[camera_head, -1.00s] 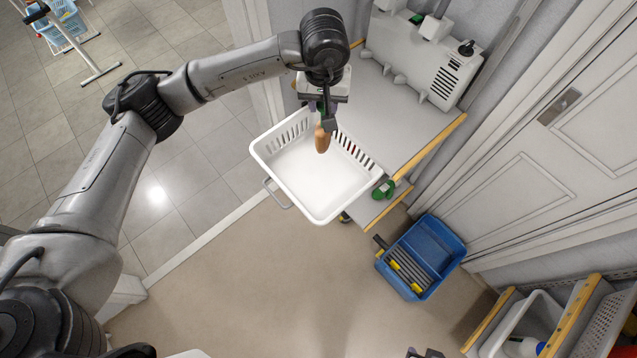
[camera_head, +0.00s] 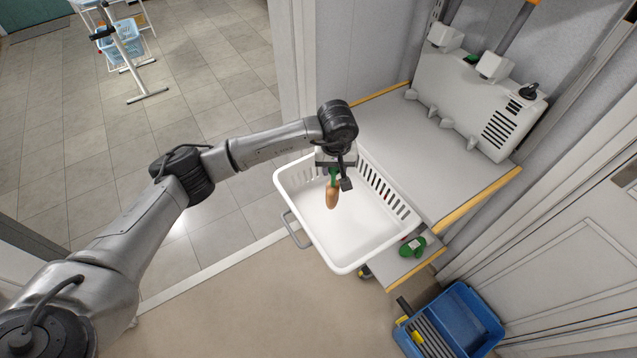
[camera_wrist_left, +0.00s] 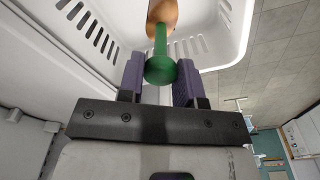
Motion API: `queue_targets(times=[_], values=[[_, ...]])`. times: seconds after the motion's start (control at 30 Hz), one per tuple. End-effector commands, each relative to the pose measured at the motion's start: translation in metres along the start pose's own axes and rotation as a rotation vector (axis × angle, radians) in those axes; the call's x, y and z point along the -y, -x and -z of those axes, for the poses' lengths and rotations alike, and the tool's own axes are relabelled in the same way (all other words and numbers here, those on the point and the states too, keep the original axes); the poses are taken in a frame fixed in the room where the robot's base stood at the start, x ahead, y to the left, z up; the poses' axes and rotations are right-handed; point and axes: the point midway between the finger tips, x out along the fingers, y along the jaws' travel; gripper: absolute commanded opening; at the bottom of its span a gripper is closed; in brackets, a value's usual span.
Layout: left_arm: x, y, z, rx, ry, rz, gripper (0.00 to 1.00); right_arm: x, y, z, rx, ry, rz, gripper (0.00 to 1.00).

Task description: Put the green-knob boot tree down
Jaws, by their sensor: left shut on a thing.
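The green-knob boot tree (camera_head: 332,195) hangs from my left gripper (camera_head: 334,172) above the inside of the white basket (camera_head: 358,262). Its wooden end points down and its green knob is up at the fingers. In the left wrist view the green knob (camera_wrist_left: 160,70) sits between the two purple-grey fingers of my left gripper (camera_wrist_left: 159,80), with the wooden part (camera_wrist_left: 163,14) beyond it over the white basket (camera_wrist_left: 228,40). The basket floor beneath looks empty. I cannot tell the exact height above it. My right gripper does not show.
A grey shelf (camera_head: 420,170) with wooden edging stands behind the basket, bearing a white appliance (camera_head: 475,95). A green object (camera_head: 412,247) lies on a lower ledge right of the basket. A blue bucket (camera_head: 465,315) stands on the floor at lower right.

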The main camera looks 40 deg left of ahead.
Motion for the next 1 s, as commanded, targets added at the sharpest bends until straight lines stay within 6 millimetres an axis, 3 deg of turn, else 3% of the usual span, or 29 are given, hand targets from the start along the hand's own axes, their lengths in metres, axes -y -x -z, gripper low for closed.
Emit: queue_targets(times=[0.2,0.4,0.63,0.9,1.0], values=[[0.037,-0.024,0.012,0.000,0.002,0.002,0.00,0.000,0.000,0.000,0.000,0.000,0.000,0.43],[0.052,-0.035,0.018,0.000,0.000,0.000,0.00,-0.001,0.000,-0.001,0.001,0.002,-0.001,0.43],[0.055,-0.042,0.018,0.000,-0.001,0.000,0.00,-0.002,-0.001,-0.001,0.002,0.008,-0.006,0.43],[0.055,-0.074,0.015,0.002,0.000,0.000,0.00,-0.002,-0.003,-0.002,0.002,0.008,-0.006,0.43],[0.055,-0.076,0.015,-0.001,-0.001,-0.002,0.00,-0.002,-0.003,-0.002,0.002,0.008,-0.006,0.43]])
